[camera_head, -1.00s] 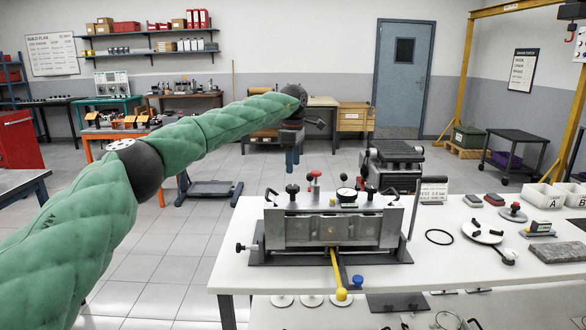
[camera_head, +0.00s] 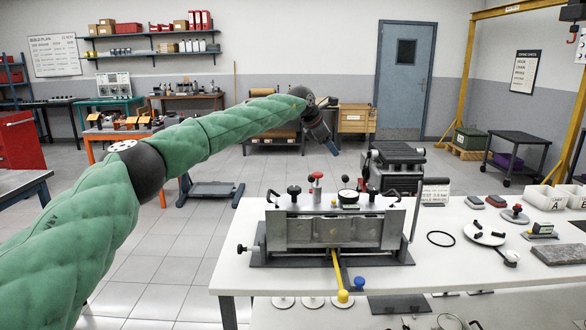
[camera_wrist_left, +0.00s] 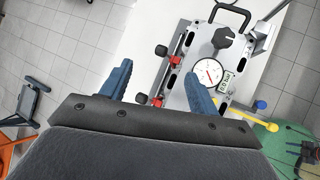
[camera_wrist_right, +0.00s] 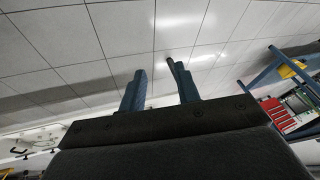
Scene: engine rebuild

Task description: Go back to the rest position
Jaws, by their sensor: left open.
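My left gripper (camera_head: 334,151) is at the end of the green arm, raised behind and above the test fixture on the white bench, pointing down and to the right. In the left wrist view its two blue fingers (camera_wrist_left: 158,73) are apart with nothing between them; the fixture with its dial gauge (camera_wrist_left: 207,73) shows beyond and below. My right gripper is outside the head view. In the right wrist view its fingers (camera_wrist_right: 156,68) are apart and empty, facing floor tiles.
The metal fixture (camera_head: 335,230) stands on the white bench (camera_head: 440,270). A black ring (camera_head: 440,239), a white round plate (camera_head: 484,234) and white bins (camera_head: 546,197) lie to its right. A dark block-like machine (camera_head: 397,165) stands behind the bench. Open floor lies to the left.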

